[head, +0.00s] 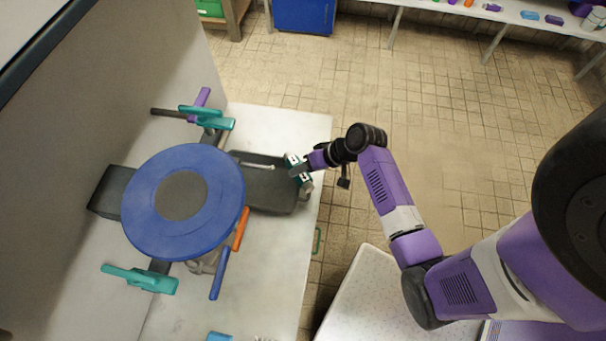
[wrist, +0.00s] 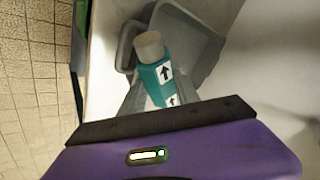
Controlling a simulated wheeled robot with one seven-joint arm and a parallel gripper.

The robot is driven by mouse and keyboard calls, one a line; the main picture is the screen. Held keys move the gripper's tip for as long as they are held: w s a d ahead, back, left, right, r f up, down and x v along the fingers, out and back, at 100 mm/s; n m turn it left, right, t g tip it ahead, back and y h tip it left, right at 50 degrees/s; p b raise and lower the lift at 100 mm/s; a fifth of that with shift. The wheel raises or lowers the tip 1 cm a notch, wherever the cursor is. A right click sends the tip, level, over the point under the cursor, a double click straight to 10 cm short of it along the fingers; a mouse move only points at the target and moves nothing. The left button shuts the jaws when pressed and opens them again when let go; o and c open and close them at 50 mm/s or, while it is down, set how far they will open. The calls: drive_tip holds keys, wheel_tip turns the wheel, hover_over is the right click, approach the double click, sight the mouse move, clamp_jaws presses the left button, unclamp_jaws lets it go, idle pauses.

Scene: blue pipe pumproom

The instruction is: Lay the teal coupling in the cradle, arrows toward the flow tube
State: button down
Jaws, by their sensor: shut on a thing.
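The teal coupling (head: 291,159) has white labels with black arrows and a grey end. My gripper (head: 299,170) is shut on it at the right end of a dark grey tray-like piece (head: 268,188), perhaps the cradle. In the wrist view the coupling (wrist: 151,74) lies between my two fingers, its grey end away from my palm. Its arrows point up the picture, toward that end. The grey piece (wrist: 196,40) shows behind and beyond it. I cannot tell whether the coupling touches it. I cannot identify the flow tube for sure.
A large blue disc (head: 221,205) with a grey centre covers the middle of the white table (head: 265,285). Teal handles (head: 205,116) and (head: 140,279), an orange bar (head: 241,229) and a blue handle (head: 219,273) surround it. The front table area is mostly clear.

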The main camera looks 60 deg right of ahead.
sight(303, 175)
drive_tip(key=shift+f, duration=1.65)
drive_tip(key=shift+f+b, duration=0.3)
drive_tip(key=shift+b, duration=0.05)
drive_tip(key=c, duration=0.9)
unclamp_jaws()
drive_tip(key=shift+r, duration=0.1)
drive_tip(key=shift+r+p, duration=0.3)
drive_tip(key=shift+p, duration=0.05)
drive_tip(key=v, duration=1.2)
